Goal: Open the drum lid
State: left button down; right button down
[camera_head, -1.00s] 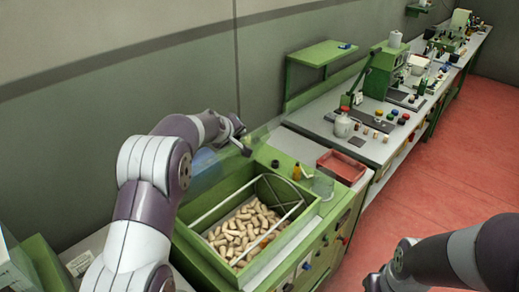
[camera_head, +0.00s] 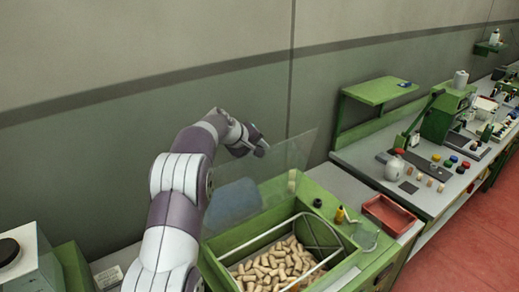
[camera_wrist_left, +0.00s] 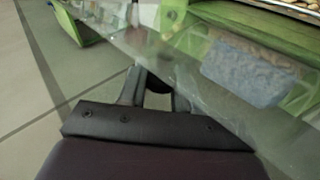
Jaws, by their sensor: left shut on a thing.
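The drum lid (camera_head: 285,160) is a clear see-through panel, standing raised and tilted at the back of the green drum housing (camera_head: 327,196). The opening below it is uncovered and shows many corks (camera_head: 277,265). My left gripper (camera_head: 260,149) is at the lid's upper edge. In the left wrist view my left gripper (camera_wrist_left: 150,88) is shut on the lid's edge area, with a dark part between the fingers; the exact grip is partly hidden. The clear lid (camera_wrist_left: 190,75) spans diagonally across that view. My right gripper is not in view.
A blue-grey patch (camera_head: 234,203) shows through the lid. A red tray (camera_head: 388,216), a yellow bottle (camera_head: 340,215) and a clear cup (camera_head: 366,237) stand right of the opening. The wall is close behind. A workbench with a green machine (camera_head: 443,118) extends to the right.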

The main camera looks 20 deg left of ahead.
pick_arm(q)
jog(key=c, duration=1)
grip_release()
jog(key=shift+o, duration=0.7)
jog(key=shift+d+f, duration=0.1)
jog(key=shift+s+r+b, duration=0.25)
jog(key=shift+b, duration=0.15)
jog(key=b+v, duration=0.2)
jog(key=v, duration=1)
